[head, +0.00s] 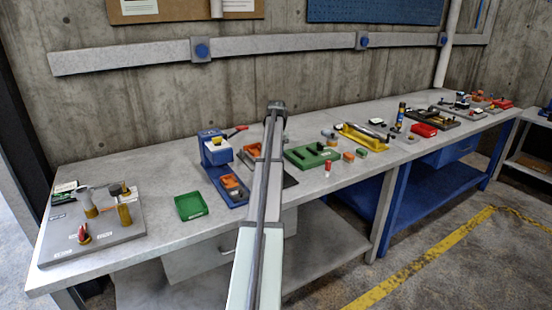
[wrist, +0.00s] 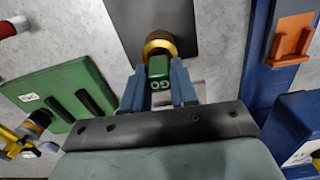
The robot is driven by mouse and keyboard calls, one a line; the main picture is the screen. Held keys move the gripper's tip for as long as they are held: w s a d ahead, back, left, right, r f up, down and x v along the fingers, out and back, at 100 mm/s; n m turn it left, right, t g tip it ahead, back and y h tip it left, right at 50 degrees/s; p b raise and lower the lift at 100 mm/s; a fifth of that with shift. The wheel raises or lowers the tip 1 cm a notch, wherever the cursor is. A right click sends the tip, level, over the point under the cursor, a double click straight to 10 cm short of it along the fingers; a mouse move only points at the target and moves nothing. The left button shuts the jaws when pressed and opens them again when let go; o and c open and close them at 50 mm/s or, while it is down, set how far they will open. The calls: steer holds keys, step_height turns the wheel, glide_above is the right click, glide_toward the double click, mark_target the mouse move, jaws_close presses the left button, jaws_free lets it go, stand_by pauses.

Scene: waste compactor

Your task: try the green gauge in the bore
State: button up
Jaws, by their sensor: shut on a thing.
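The green gauge (wrist: 158,68), marked "GO", is held between the two blue fingers of my gripper (wrist: 159,85) in the wrist view. A brass ring (wrist: 160,39) shows just beyond the gauge, over a dark plate (wrist: 135,12). The gauge's far end is hidden, so I cannot tell whether it is inside the ring's bore or only above it. In the head view my arm hides the gripper, gauge and ring; part of the dark plate (head: 288,178) shows beside the arm.
A green block with black slots (wrist: 62,92) lies left of the gripper; it also shows in the head view (head: 303,161). A blue press (head: 216,148) with a blue base (wrist: 262,62) and orange parts (wrist: 291,40) stands on the other side. A green tray (head: 191,206) is farther left.

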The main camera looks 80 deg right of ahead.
steer(key=shift+r, duration=3.3)
